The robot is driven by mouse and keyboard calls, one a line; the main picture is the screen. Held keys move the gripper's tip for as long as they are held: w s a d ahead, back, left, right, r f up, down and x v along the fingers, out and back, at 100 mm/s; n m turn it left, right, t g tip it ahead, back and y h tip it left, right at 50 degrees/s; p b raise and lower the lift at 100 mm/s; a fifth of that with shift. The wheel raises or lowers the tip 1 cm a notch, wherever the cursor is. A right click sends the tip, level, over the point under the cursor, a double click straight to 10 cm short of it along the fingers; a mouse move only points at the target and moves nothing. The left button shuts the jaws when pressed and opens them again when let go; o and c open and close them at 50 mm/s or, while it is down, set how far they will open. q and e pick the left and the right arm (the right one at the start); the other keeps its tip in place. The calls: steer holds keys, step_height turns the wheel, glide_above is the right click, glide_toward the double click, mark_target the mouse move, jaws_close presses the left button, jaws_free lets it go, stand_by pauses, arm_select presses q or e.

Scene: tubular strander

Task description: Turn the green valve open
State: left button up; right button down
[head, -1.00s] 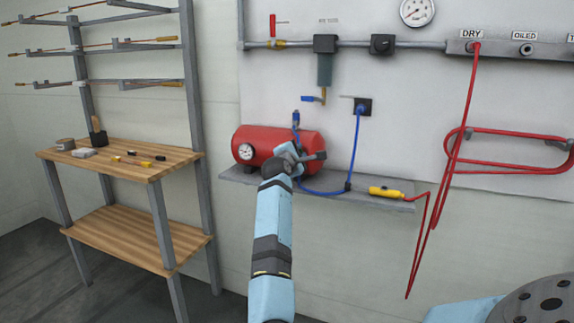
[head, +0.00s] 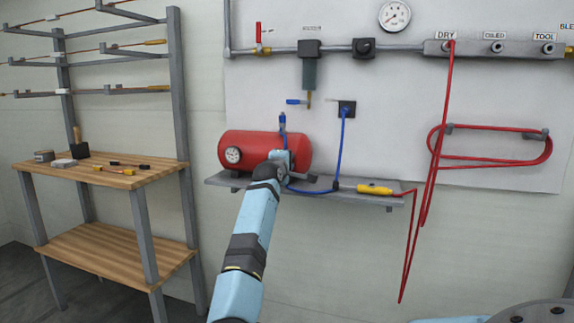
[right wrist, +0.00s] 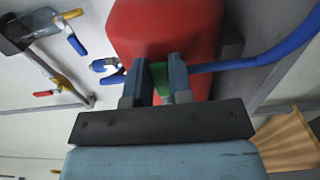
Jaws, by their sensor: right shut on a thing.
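The green valve (right wrist: 159,80) shows in the right wrist view as a small green piece in front of the red tank (right wrist: 165,30). My right gripper (right wrist: 163,76) is shut on it, with one dark finger on each side. In the head view my right gripper (head: 281,162) is at the right end of the red tank (head: 245,149), and the valve is hidden behind it. My left gripper is not in view.
The tank stands on a grey shelf (head: 225,181) on the wall. A blue hose (head: 342,145) loops by its right end. A yellow tool (head: 374,189) with a red hose lies farther right. A wooden workbench (head: 125,181) stands at left.

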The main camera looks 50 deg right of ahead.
steer(key=shift+r, duration=0.1)
steer(key=c, duration=1)
jaws_free()
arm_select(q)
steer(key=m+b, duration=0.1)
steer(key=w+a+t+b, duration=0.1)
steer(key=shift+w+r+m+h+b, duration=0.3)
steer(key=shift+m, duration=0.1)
arm_select(e)
steer(key=v, duration=1.3)
steer(key=shift+s+a, duration=0.1)
steer(key=shift+a, duration=0.25)
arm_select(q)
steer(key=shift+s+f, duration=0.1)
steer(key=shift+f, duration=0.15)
